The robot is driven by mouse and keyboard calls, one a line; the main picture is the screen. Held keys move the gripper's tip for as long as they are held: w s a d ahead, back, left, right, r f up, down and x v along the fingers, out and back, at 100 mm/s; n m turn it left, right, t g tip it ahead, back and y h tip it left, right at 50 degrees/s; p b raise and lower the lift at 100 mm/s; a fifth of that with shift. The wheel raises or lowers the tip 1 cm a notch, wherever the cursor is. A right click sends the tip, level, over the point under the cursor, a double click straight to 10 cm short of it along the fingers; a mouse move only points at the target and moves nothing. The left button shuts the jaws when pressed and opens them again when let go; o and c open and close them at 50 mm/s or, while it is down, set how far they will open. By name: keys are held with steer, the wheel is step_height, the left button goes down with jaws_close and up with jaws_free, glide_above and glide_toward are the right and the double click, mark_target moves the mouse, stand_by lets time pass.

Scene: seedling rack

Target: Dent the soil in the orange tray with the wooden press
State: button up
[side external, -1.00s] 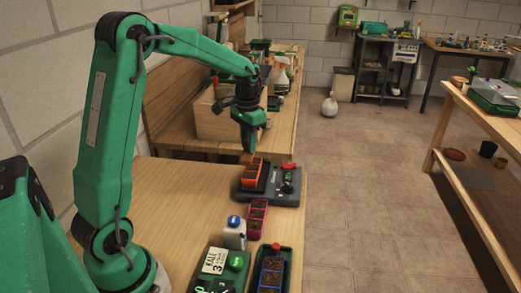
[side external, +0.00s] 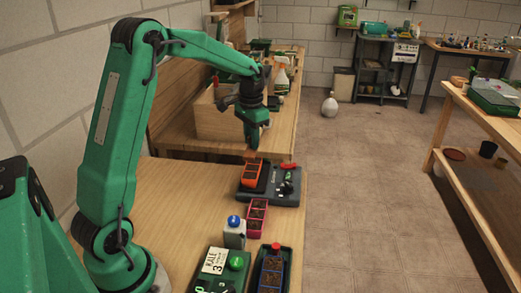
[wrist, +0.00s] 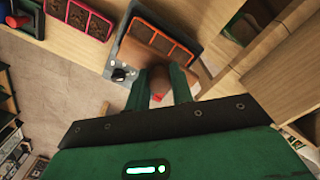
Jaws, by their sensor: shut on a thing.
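The orange tray (side external: 253,174) stands on a dark grey base on the wooden table. It also shows at the top of the wrist view (wrist: 187,52), with dark soil in a row of cells. My gripper (side external: 252,147) hangs over the far end of the tray, fingers pointing down. It is shut on the wooden press (wrist: 160,77), a brown piece with a red part near my palm. The press shows as a small brown tip in the side view (side external: 250,154). I cannot tell whether it touches the soil.
The grey base (side external: 285,186) has a knob and a red part beside the tray. The table's left part is clear.

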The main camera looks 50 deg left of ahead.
mark_target(252, 153)
steer(key=shift+f, duration=2.25)
steer(key=shift+f, duration=0.6)
stand_by(0.7)
steer(key=shift+r, duration=4.05)
